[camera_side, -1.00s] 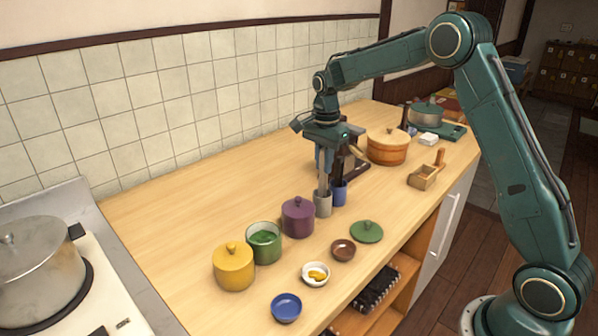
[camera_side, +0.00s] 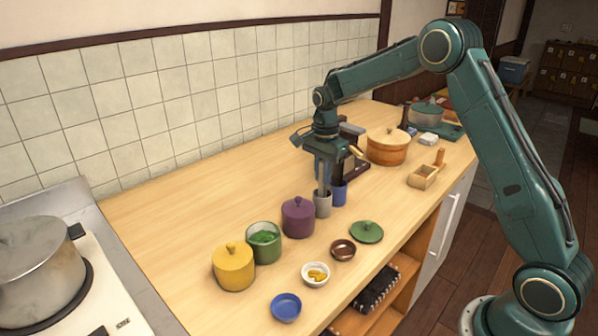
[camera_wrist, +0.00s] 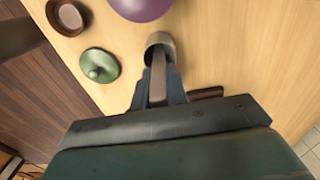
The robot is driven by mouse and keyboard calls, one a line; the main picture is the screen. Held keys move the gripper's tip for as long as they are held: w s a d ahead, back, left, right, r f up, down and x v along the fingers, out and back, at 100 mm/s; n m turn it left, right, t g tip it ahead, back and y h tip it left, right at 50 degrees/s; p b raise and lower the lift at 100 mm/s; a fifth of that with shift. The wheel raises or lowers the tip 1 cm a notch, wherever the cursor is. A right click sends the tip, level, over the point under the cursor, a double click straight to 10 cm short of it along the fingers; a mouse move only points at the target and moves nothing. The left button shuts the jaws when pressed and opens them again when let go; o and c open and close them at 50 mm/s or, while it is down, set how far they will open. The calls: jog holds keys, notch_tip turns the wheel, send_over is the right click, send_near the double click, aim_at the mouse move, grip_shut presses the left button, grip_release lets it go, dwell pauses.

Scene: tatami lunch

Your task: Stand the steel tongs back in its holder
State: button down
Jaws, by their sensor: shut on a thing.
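The steel tongs (camera_side: 323,178) stand roughly upright, their lower end inside the mouth of a grey cup-shaped holder (camera_side: 323,206). My gripper (camera_side: 324,168) is shut on the upper part of the tongs, just above the holder. In the wrist view the tongs (camera_wrist: 158,82) run from between my fingers (camera_wrist: 159,97) into the grey holder (camera_wrist: 160,40). The tongs' lower tip is hidden inside the holder; how deep it sits cannot be seen.
A purple lidded pot (camera_side: 298,218) is close on the left, with a green pot (camera_side: 264,243) and yellow pot (camera_side: 233,267) beyond. A green lid (camera_side: 366,232) lies in front. The counter's left back is clear.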

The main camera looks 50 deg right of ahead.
jog(key=shift+f, duration=0.5)
dwell(0.3)
jog(key=c, duration=0.8)
grip_release()
jog(key=shift+o, duration=0.2)
jog(key=shift+r, duration=0.2)
jog(key=shift+r, duration=3.3)
jog(key=shift+r, duration=0.1)
